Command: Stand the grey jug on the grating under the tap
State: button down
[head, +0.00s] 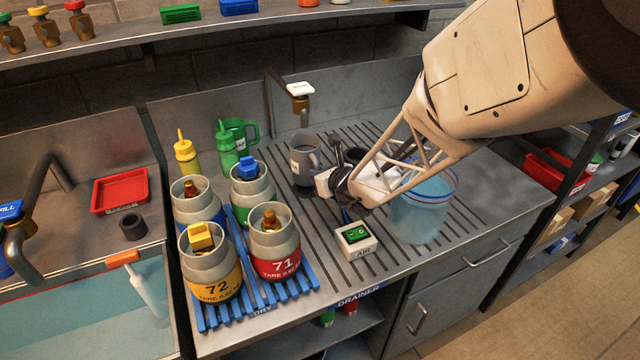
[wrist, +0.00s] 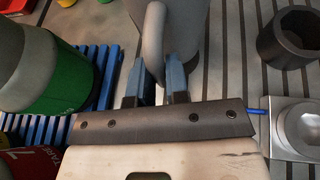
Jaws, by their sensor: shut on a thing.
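The grey jug (head: 304,160) is upright over the slatted grating (head: 440,232), below and a little in front of the tap (head: 300,97) in the head view. I cannot tell whether its base touches the slats. My gripper (head: 325,182) is at the jug's near right side. In the wrist view the jug (wrist: 183,30) is at the top, with its handle (wrist: 155,42) between the blue fingers of my gripper (wrist: 159,86). The fingers are shut on the handle. The jug's base is hidden there.
Numbered canisters, such as the red one (head: 274,254), stand on a blue rack (head: 252,290) to the left. A green-switch box (head: 356,240) and a translucent blue tub (head: 420,212) stand to the right. Green (head: 226,148) and yellow (head: 186,155) bottles are behind.

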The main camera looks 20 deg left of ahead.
aim_at(319, 206)
jog(key=shift+f, duration=0.1)
jog(key=shift+f, duration=1.65)
jog(key=shift+f, duration=0.15)
jog(key=c, duration=1.1)
grip_release()
jog(key=shift+r, duration=0.2)
jog(key=v, duration=1.2)
